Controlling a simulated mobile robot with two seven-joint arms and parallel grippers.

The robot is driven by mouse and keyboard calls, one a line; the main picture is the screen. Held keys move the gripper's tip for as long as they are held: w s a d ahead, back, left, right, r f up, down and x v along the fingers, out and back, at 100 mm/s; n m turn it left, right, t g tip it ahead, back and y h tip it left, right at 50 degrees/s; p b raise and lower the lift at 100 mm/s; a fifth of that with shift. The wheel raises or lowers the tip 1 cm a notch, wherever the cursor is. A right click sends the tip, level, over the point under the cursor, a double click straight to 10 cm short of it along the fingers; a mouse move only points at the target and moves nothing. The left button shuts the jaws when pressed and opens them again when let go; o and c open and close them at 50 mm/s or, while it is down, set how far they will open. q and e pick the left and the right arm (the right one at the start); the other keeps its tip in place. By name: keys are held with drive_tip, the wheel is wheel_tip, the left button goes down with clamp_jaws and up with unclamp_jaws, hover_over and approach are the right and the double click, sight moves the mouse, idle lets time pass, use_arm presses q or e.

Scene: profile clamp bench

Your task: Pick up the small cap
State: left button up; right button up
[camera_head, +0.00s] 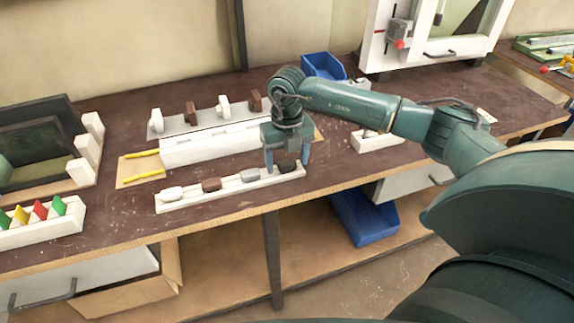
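A long white tray (230,193) lies near the front edge of the bench. It holds a row of small caps: a light grey one (172,193) at the left, a brown one (211,184), a pale grey one (250,175) and a dark brown one (285,165) at the right end. I cannot tell which is the small cap meant. My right gripper (287,165) points down over the right end of the tray. Its fingers are apart, one on each side of the dark brown cap; I see no contact. My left gripper is not in view.
Behind the tray is a white profile block (210,146) and a rack (205,123) with brown and white upright parts. Yellow rods (143,154) lie at the left. A white holder with coloured tabs (42,229) stands front left. A blue bin (322,67) is at the back.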

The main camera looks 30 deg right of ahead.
drive_tip(key=c, duration=1)
